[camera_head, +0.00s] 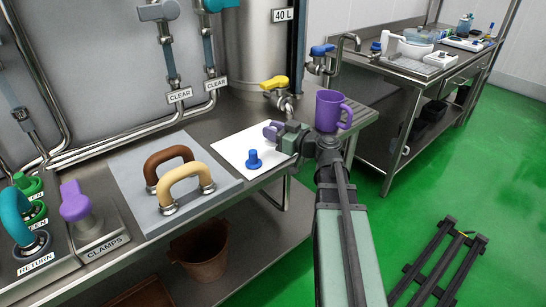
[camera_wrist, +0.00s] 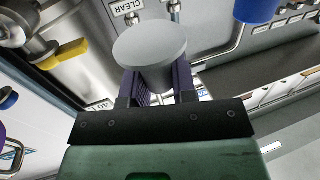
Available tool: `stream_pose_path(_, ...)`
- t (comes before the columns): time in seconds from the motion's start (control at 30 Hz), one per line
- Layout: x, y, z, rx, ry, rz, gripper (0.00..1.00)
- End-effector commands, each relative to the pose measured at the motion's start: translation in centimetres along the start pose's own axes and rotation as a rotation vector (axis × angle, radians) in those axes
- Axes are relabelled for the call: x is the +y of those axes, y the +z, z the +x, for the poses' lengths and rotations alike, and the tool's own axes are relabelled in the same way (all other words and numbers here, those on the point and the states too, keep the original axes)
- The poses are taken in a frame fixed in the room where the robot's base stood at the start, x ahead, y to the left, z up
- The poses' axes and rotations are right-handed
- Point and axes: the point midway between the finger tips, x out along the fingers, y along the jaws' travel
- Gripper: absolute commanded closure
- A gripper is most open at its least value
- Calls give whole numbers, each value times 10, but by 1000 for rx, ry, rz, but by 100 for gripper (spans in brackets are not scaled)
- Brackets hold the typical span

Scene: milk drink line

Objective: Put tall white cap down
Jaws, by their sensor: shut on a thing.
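My gripper (camera_head: 273,130) is over the right part of a white sheet (camera_head: 235,152) on the steel bench in the head view. In the wrist view its purple fingers (camera_wrist: 155,88) are shut on the tall white cap (camera_wrist: 150,45), whose round face looks light grey. I cannot make out the cap in the head view. A blue cap (camera_head: 253,160) stands upright on the sheet, left of and nearer than my gripper. A blue piece (camera_wrist: 257,10) shows at the top of the wrist view.
A purple mug (camera_head: 331,111) stands behind my wrist, near a yellow-handled tap (camera_head: 275,84). A grey board (camera_head: 140,175) with a brown handle (camera_head: 168,160) and a cream handle (camera_head: 184,180) lies left of the sheet. Part of the sheet around the blue cap is bare.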

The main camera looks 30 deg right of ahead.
Motion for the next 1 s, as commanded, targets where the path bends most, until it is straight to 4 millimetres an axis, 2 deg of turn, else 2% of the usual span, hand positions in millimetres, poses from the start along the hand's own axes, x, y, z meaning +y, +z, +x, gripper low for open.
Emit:
stream_pose_path(0.07, 0, 3, 0, 0, 0, 0, 98)
stream_pose_path(0.2, 0, 34, 0, 0, 0, 0, 98)
stream_pose_path(0.27, 0, 44, 0, 0, 0, 0, 98)
stream_pose_path(0.5, 0, 39, 0, 0, 0, 0, 98)
stream_pose_path(0.67, 0, 45, 0, 0, 0, 0, 98)
stream_pose_path(0.7, 0, 43, 0, 0, 0, 0, 68)
stream_pose_path(0.8, 0, 42, 0, 0, 0, 0, 53)
stream_pose_path(0.83, 0, 42, 0, 0, 0, 0, 49)
stream_pose_path(1.0, 0, 42, 0, 0, 0, 0, 49)
